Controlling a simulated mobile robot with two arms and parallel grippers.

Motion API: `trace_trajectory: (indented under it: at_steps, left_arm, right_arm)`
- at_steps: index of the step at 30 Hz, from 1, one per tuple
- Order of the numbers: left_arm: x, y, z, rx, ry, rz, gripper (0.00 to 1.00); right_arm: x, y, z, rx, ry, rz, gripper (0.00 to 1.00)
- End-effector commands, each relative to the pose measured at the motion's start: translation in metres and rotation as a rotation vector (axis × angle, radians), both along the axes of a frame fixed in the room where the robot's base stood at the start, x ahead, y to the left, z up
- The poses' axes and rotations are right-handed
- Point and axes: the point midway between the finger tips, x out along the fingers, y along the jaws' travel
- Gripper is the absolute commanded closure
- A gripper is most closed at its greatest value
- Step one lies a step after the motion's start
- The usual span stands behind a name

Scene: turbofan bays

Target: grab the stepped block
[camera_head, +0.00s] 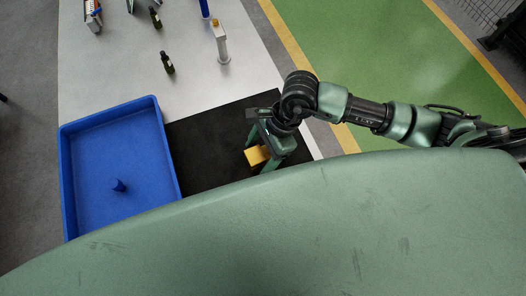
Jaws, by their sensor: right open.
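The stepped block, yellow (257,155), sits on the black mat (206,150) towards its right side. My right gripper (261,158) is over the block, with its green fingers apart on either side of it. Part of the block is hidden by the gripper. I cannot tell whether the fingers touch it. My left gripper is out of view.
A blue tray (154,134) stands left of the mat with a small blue piece (119,185) inside. Dark bottles (168,63) and a grey post (220,45) stand on the white table further back. My green body covers the near side.

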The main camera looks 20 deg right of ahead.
Motion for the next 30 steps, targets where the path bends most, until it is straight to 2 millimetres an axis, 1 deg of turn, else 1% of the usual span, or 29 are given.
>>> trace_trajectory:
  at_steps: [1, 3, 5, 6, 8, 9, 11, 20, 23, 26, 29, 30]
  left_arm:
    - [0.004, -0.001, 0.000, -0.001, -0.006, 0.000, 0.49]
    - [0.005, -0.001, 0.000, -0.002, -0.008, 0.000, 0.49]
    - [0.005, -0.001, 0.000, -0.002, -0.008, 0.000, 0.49]
    - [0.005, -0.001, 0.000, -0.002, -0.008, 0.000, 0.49]
    - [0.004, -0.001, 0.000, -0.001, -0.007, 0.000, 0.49]
    - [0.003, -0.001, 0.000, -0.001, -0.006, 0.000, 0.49]
    - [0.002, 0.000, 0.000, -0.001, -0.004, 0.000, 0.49]
    - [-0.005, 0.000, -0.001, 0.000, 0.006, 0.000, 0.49]
    - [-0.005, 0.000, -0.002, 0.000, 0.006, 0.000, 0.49]
    - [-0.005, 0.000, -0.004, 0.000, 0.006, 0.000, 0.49]
    - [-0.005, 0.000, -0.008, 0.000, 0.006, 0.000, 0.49]
    - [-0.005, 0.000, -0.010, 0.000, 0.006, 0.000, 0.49]
  right_arm:
    - [0.000, 0.000, 0.000, 0.000, 0.000, 0.000, 0.29]
    - [0.000, 0.000, 0.000, 0.000, 0.000, 0.000, 0.29]
    - [0.000, 0.000, 0.000, 0.000, 0.000, 0.000, 0.46]
    - [0.000, 0.000, 0.000, 0.000, 0.000, 0.000, 0.57]
    - [0.000, 0.000, 0.000, 0.000, 0.000, 0.000, 0.74]
    - [0.000, 0.000, 0.000, 0.000, 0.000, 0.000, 0.85]
    - [0.000, 0.000, 0.000, 0.000, 0.000, 0.000, 1.00]
    - [0.001, 0.000, 0.002, 0.001, -0.002, 0.000, 1.00]
    - [0.001, 0.000, 0.005, 0.001, -0.003, 0.000, 1.00]
    - [0.002, 0.000, 0.014, 0.002, -0.005, 0.001, 1.00]
    - [0.002, 0.000, 0.028, 0.002, -0.007, 0.002, 1.00]
    - [0.002, 0.000, 0.036, 0.002, -0.008, 0.002, 1.00]
